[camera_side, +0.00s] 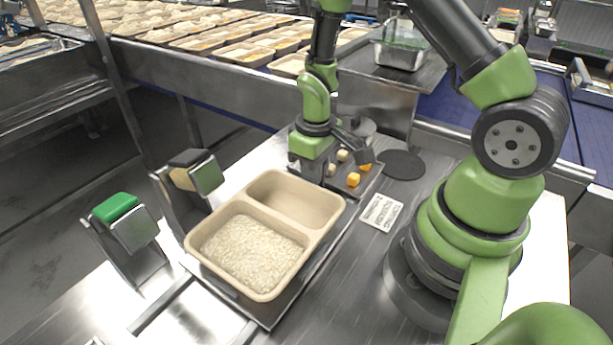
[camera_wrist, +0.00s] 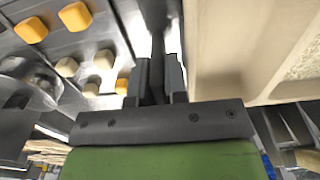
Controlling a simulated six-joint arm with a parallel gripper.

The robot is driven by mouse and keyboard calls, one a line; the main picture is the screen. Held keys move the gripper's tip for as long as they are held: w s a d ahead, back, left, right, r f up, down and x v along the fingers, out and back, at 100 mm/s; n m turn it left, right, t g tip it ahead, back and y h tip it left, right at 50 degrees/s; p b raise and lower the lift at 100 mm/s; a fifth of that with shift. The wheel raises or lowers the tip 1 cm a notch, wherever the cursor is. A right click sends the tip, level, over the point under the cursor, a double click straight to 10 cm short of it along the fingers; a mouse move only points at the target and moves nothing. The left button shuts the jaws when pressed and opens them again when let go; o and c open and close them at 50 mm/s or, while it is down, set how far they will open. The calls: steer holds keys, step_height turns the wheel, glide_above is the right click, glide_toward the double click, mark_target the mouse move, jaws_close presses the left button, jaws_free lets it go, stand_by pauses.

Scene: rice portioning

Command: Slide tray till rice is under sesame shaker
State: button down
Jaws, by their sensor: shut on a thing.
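A beige two-compartment tray (camera_side: 326,232) sits on a metal carrier in the side view. White rice (camera_side: 250,252) fills its near compartment; the far one is empty. Two shakers stand along the tray's left: one green-topped (camera_side: 116,207), one dark-topped with a beige side (camera_side: 190,168). I cannot tell for certain which holds sesame. The rice lies to the right of both, nearer the dark-topped one. My gripper (camera_wrist: 158,78) is at the tray's far end, its fingers shut on a thin dark upright piece beside the tray wall (camera_wrist: 225,50). Its fingertips are hidden in the side view.
A metal plate with several orange and pale cubes (camera_side: 353,180) lies right beside my gripper. A printed card (camera_side: 382,212) and a round black disc (camera_side: 404,164) lie to the right. Behind, a conveyor carries many filled trays (camera_side: 245,53).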

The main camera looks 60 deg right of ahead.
steer(key=shift+d, duration=0.25)
steer(key=c, duration=1.4)
jaws_free()
steer(key=shift+c, duration=0.2)
step_height(320, 180, up, 10)
steer(key=shift+f, duration=0.25)
steer(key=shift+r, duration=0.25)
